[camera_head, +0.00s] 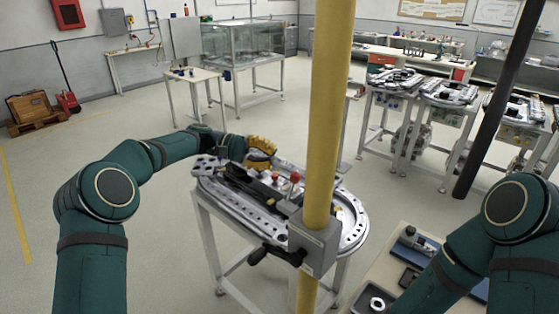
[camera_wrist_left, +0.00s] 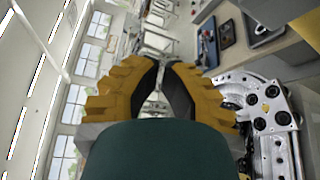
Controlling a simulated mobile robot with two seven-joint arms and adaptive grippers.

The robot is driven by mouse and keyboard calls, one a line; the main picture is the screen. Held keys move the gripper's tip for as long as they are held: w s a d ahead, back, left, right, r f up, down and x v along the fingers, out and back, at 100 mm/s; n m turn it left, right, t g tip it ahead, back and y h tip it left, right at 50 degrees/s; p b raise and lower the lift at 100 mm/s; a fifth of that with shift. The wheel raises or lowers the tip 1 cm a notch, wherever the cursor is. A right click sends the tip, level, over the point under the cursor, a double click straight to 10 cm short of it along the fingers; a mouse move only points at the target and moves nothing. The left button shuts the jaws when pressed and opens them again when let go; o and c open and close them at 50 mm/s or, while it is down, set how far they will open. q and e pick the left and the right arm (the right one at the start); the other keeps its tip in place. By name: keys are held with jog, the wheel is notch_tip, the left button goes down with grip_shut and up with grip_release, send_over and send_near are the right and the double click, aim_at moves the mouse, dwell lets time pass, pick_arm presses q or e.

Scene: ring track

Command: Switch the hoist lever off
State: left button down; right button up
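The hoist lever (camera_head: 275,255) is a black handle on a grey box (camera_head: 315,242) fixed to the yellow post. It sticks out to the left from the box, roughly level, in the head view. My left gripper (camera_head: 262,150), with yellow fingers, is over the far left part of the ring track table, behind and above the lever and apart from it. In the left wrist view its fingers (camera_wrist_left: 161,68) come close at the tips, with a narrow gap and nothing held between them. The lever is not clearly seen there. My right gripper is out of the picture.
The ring track (camera_head: 352,222) lies on a table under my left arm, with a red-knobbed lever (camera_head: 295,178) on it. The yellow post (camera_head: 330,100) stands in front of it. A bench with parts (camera_head: 410,240) is at the lower right. Floor to the left is clear.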

aim_at(292, 186)
pick_arm(q)
jog(key=s+d+p, duration=0.1)
jog(key=s+d, duration=0.3)
jog(key=d, duration=0.3)
jog(key=shift+s, duration=0.25)
dwell(0.3)
jog(key=shift+d+f, duration=0.1)
